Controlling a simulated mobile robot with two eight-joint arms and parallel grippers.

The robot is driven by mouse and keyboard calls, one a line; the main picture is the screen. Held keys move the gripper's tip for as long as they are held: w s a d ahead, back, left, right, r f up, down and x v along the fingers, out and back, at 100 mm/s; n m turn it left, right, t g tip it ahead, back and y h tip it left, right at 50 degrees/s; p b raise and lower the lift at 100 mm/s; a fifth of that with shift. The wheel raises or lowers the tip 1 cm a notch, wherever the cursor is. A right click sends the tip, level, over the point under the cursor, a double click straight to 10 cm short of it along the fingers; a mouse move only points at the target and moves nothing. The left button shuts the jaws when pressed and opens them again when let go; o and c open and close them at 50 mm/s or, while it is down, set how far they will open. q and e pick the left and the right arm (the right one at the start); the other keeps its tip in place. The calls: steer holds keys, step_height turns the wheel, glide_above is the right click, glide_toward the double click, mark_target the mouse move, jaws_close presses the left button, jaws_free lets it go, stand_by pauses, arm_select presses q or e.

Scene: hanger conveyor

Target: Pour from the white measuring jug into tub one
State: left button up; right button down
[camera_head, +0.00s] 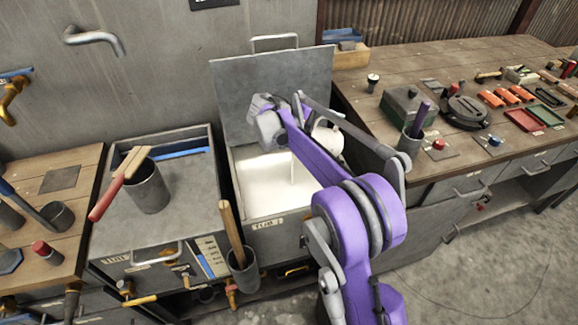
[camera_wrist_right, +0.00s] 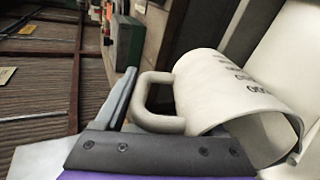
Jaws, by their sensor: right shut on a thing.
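The white measuring jug (camera_head: 329,139) is held above the open right-hand tub (camera_head: 268,229), partly behind my right arm. In the wrist view the jug (camera_wrist_right: 225,95) lies tilted well over on its side, with dark markings on its wall. My right gripper (camera_wrist_right: 130,100) is shut on the jug at its handle (camera_wrist_right: 155,105). In the head view the gripper (camera_head: 314,123) is mostly hidden by my arm. The tub's label is too small to read surely. My left gripper is out of view.
The tub's grey lid (camera_head: 275,85) stands up behind it. A second, closed tub (camera_head: 105,232) with a grey cup (camera_head: 149,190) on top is to the left. A wooden bench (camera_head: 450,65) with several tools is at right. A cup with a wooden handle (camera_head: 243,272) hangs at the front.

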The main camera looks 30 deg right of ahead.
mark_target(321, 131)
steer(key=shift+w+a+h+b, duration=0.1)
steer(key=shift+a+h+b, duration=0.2)
steer(key=shift+h+b, duration=0.25)
stand_by(0.6)
steer(key=shift+a+f+h+b, duration=0.15)
steer(key=shift+a+h+b, duration=0.05)
steer(key=shift+h+b, duration=0.15)
steer(key=shift+a, duration=0.2)
steer(key=shift+h+b, duration=0.3)
stand_by(0.4)
steer(key=shift+w+a+f+g+h+b, duration=0.1)
steer(key=shift+a+f+g+h+b, duration=0.15)
steer(key=shift+a+h+b, duration=0.3)
steer(key=shift+d, duration=0.1)
stand_by(0.6)
steer(key=shift+w+a+f+h+b, duration=0.15)
steer(key=shift+a+h+b, duration=0.3)
steer(key=shift+b, duration=0.4)
steer(key=shift+a, duration=0.15)
stand_by(0.4)
